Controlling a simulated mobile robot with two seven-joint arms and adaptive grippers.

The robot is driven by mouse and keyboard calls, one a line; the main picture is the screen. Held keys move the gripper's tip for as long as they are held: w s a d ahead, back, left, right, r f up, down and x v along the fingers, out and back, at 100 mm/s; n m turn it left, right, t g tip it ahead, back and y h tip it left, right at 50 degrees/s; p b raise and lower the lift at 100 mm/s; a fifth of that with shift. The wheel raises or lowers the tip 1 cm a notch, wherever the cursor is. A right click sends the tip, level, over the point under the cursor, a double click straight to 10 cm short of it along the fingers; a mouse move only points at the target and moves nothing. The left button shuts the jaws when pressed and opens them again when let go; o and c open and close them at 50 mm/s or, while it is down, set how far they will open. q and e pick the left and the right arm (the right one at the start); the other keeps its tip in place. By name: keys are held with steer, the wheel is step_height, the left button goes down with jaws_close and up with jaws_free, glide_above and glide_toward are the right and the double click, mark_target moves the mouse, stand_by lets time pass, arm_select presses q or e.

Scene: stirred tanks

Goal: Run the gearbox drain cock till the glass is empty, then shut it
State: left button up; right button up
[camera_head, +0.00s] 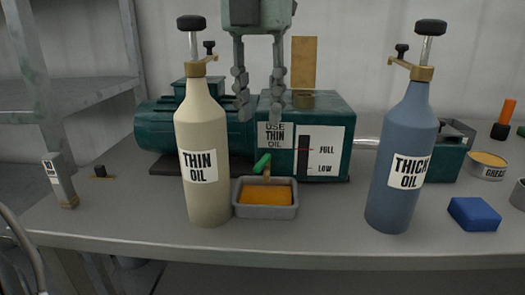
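The teal gearbox (340,115) stands at the back of the bench with a label reading USE THIN OIL. Its sight glass (303,158) is a dark strip beside FULL and LOW marks; I see no clear oil level in it. The drain cock (262,163) has a green handle, tilted, low on the gearbox front. Beneath it a grey tray (266,212) holds amber oil. A brownish piece or stream shows between cock and tray; I cannot tell which. My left gripper (259,112) hangs open and empty above the cock, before the gearbox. My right gripper is out of view.
A cream THIN OIL bottle (204,125) stands close left of the tray. A blue THICK OIL bottle (401,140) stands to the right. A blue block (474,214) and grease tin (488,165) are further right. The bench front between tray and blue bottle is clear.

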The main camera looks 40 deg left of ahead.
mark_target(258, 165)
arm_select(q)
steer(key=shift+s+f, duration=0.15)
steer(key=shift+f, duration=0.3)
step_height(258, 165, down, 7)
steer(key=shift+s+f, duration=0.1)
jaws_close()
